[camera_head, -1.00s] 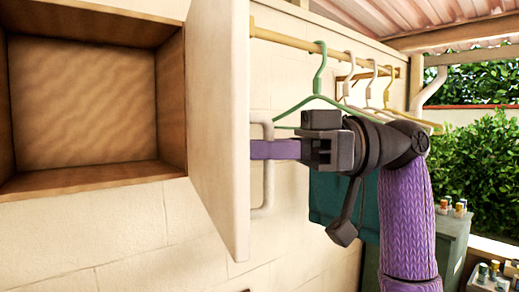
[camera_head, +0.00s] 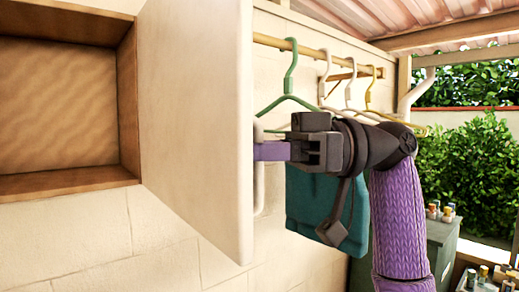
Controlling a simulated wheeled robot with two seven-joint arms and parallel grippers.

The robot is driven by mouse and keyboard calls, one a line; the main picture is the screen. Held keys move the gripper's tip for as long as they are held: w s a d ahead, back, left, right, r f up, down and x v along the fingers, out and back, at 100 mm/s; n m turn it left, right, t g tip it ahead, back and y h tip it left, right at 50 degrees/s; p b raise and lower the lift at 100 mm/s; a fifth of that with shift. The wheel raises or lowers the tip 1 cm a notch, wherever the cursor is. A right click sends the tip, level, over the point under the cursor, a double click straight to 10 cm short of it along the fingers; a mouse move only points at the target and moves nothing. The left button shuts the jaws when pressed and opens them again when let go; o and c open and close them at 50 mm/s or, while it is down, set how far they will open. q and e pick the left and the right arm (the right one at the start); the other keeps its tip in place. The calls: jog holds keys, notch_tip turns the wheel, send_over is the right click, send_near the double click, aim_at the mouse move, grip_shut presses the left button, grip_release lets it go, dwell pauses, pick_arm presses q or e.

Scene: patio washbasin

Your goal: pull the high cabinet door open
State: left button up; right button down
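The high cabinet door (camera_head: 200,110) stands swung well out from the wooden-lined cabinet (camera_head: 70,178). I see the door's pale inner face and its free edge. The white bar handle (camera_head: 259,197) on its outer face shows just past that edge. My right gripper (camera_head: 268,151) is at the handle, its purple finger crossing in front of the bar. The near finger hides the other one and part of the bar, so I cannot tell how tightly it closes. The cabinet inside looks empty. My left gripper is not in view.
A yellow rail (camera_head: 300,46) with several hangers, including a green one (camera_head: 289,90), runs along the wall behind my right arm. Small cans (camera_head: 440,212) stand on a grey bin at right.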

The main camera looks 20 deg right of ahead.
jog(key=c, duration=0.7)
grip_release()
jog(key=d, duration=0.3)
jog(key=s+d+b, duration=0.1)
jog(key=d, duration=0.5)
jog(key=shift+s+d, duration=0.3)
jog(key=shift+d, duration=0.1)
